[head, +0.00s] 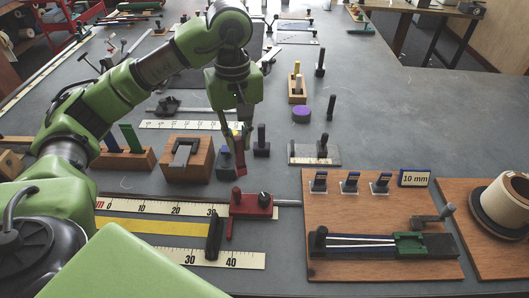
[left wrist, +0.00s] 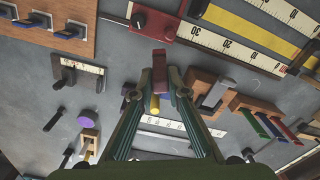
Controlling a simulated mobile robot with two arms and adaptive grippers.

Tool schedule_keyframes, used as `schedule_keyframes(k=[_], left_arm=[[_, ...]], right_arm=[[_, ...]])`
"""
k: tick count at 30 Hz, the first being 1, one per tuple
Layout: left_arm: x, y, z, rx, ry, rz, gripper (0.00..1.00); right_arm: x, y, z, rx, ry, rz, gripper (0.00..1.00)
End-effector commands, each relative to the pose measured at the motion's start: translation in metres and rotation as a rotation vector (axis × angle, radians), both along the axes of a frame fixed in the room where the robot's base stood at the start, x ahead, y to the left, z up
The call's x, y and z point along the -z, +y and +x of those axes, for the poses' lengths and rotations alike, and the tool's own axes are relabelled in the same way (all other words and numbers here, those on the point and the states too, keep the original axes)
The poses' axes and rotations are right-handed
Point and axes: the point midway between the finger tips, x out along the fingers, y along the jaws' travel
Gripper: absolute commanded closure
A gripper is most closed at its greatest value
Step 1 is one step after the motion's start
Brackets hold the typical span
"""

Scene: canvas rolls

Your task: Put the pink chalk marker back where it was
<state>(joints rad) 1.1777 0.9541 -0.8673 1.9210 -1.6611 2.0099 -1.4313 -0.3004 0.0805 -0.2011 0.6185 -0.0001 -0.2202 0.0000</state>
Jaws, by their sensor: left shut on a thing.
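My left gripper (head: 239,146) is shut on a narrow pink-red piece (head: 240,163), which I take for the pink chalk marker. It hangs roughly upright below the fingertips in the head view, just right of a small dark block (head: 226,166). In the left wrist view the fingertips (left wrist: 159,95) close around the marker (left wrist: 159,76), and a yellow bit shows between the fingers. Whether its lower end touches anything is unclear. A wooden block (head: 298,99) farther back holds upright pegs, one yellow. My right gripper is not in view.
A dark block with an upright peg (head: 261,148) stands close to the right. A red clamp (head: 252,204) lies in front, a wooden block with a grey insert (head: 188,160) to the left. A purple puck (head: 301,115) and wooden board (head: 330,270) are right.

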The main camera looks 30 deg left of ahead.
Motion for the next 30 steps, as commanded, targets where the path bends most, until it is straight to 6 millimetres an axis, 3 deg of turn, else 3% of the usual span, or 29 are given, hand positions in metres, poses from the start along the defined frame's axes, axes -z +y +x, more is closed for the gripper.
schedule_keyframes(k=[2, 5, 8, 12, 18, 24, 30], left_arm=[[0.007, -0.008, 0.019, 0.000, 0.005, -0.005, 1.00], [0.021, -0.014, 0.040, 0.000, 0.008, -0.004, 1.00], [0.040, -0.017, 0.055, -0.002, 0.006, -0.001, 1.00], [0.059, -0.021, 0.071, -0.002, 0.002, -0.001, 1.00], [0.073, -0.024, 0.081, -0.001, 0.001, 0.000, 1.00], [0.096, -0.024, 0.081, -0.001, 0.003, 0.000, 1.00], [0.105, -0.024, 0.083, 0.000, -0.001, 0.000, 1.00]], right_arm=[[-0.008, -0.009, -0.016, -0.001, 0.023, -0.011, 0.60], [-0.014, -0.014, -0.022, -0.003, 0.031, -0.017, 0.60], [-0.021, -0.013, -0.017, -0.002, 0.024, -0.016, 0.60], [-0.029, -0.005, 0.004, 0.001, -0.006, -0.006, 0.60], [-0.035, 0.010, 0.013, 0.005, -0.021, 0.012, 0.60], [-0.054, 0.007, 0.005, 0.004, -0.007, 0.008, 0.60], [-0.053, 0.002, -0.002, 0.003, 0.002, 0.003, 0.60]])
